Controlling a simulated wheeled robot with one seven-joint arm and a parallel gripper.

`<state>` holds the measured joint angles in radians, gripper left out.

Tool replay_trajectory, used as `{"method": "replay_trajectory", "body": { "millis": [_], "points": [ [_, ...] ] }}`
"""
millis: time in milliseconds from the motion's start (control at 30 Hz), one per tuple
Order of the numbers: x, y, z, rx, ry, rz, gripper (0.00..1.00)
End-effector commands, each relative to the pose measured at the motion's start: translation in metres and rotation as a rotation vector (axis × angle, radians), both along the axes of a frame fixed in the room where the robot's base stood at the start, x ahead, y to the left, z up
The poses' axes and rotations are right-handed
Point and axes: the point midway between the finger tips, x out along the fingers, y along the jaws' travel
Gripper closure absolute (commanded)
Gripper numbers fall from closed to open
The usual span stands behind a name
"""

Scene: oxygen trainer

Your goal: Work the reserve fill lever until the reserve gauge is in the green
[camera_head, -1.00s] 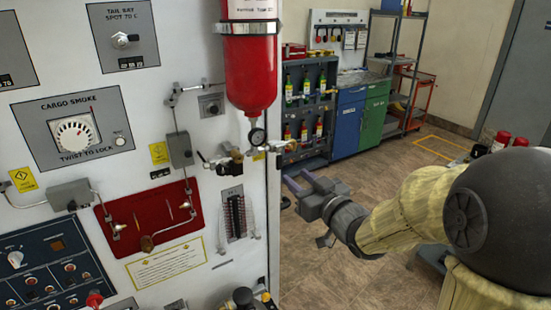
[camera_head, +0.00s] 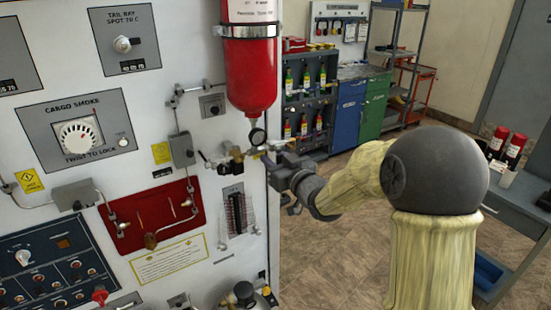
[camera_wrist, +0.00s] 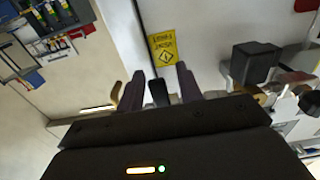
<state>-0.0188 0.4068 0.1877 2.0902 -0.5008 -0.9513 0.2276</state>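My gripper (camera_head: 277,168) is at the right edge of the white panel, just below and right of the red bottle's fittings. In the wrist view its two purple-grey fingers (camera_wrist: 161,86) are apart, with a dark upright piece (camera_wrist: 158,93) between them, perhaps the lever's handle; I cannot tell whether they touch it. A brass-coloured piece (camera_wrist: 117,96) stands beside the left finger. A small round gauge (camera_head: 257,137) hangs under the red bottle (camera_head: 250,75); its reading is too small to make out. No lever label is legible.
The white panel (camera_head: 205,150) carries valve fittings (camera_head: 232,158), a red plate (camera_head: 155,215) and a cargo smoke knob (camera_head: 77,135). In the wrist view a black block (camera_wrist: 252,63) is close right of the fingers.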

Motion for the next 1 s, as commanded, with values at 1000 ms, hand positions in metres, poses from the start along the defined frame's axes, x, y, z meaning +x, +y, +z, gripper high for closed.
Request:
{"method": "replay_trajectory", "body": {
  "millis": [1000],
  "points": [
    [0.006,-0.011,-0.003,-0.242,-0.168,-0.003,1.0]
  ]
}}
